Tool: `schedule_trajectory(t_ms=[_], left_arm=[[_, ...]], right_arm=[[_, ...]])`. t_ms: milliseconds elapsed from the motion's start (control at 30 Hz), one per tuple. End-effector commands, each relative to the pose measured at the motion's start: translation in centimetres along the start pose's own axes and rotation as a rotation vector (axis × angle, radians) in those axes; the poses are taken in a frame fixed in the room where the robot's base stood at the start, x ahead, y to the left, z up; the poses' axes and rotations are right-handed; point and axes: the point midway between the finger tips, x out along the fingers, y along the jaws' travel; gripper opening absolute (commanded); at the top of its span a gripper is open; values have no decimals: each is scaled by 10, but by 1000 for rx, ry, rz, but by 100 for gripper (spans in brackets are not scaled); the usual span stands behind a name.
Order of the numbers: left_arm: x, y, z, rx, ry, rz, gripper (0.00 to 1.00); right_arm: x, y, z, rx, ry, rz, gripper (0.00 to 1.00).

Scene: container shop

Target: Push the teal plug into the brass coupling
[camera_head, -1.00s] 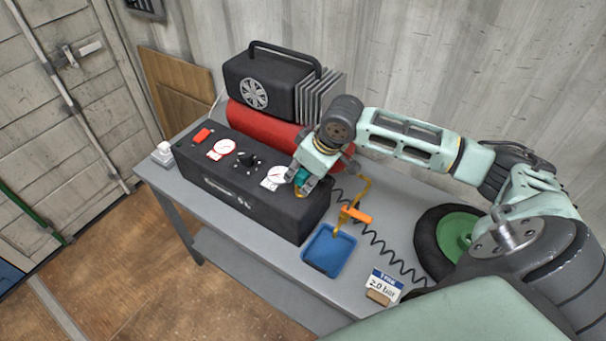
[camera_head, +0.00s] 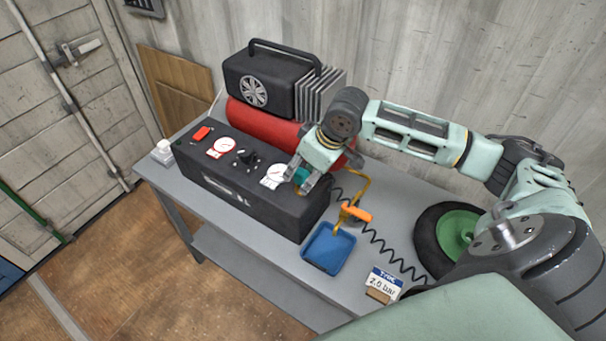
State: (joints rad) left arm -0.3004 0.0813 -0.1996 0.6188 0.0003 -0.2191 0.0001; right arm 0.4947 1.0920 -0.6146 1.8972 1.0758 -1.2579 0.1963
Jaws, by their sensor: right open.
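My right gripper (camera_head: 301,176) hangs over the right end of the black compressor panel (camera_head: 250,190), fingers pointing down. It is open, with its fingers spread on either side of the teal plug (camera_head: 302,175). The plug sits at the panel's right end, just right of the right gauge, and is partly hidden by the fingers. The brass coupling is mostly hidden under the plug and gripper, so I cannot tell how far the plug sits in it. My left gripper is out of view.
A red tank (camera_head: 262,124) and black motor (camera_head: 262,82) stand behind the panel. Right of it are a blue tray (camera_head: 328,250), an orange-handled tool (camera_head: 356,213), a coiled black hose (camera_head: 385,245), a 2.0 bar card (camera_head: 383,283) and a green-hubbed wheel (camera_head: 428,240).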

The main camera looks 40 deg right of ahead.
Motion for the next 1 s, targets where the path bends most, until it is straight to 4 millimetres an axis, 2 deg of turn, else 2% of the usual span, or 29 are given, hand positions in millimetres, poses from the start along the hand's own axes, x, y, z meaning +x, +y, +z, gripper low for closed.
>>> schedule_trajectory(t_ms=[200, 433, 600, 1000], left_arm=[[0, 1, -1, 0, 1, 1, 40], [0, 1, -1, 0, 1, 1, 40], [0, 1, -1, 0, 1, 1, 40], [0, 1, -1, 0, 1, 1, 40]], right_arm=[[-49, 1, 0, -2, 2, 5, 45], [-87, 1, 0, -2, 0, 2, 45], [-98, 0, 0, -2, 0, 0, 45], [-99, 0, 0, -1, 0, 0, 45]])
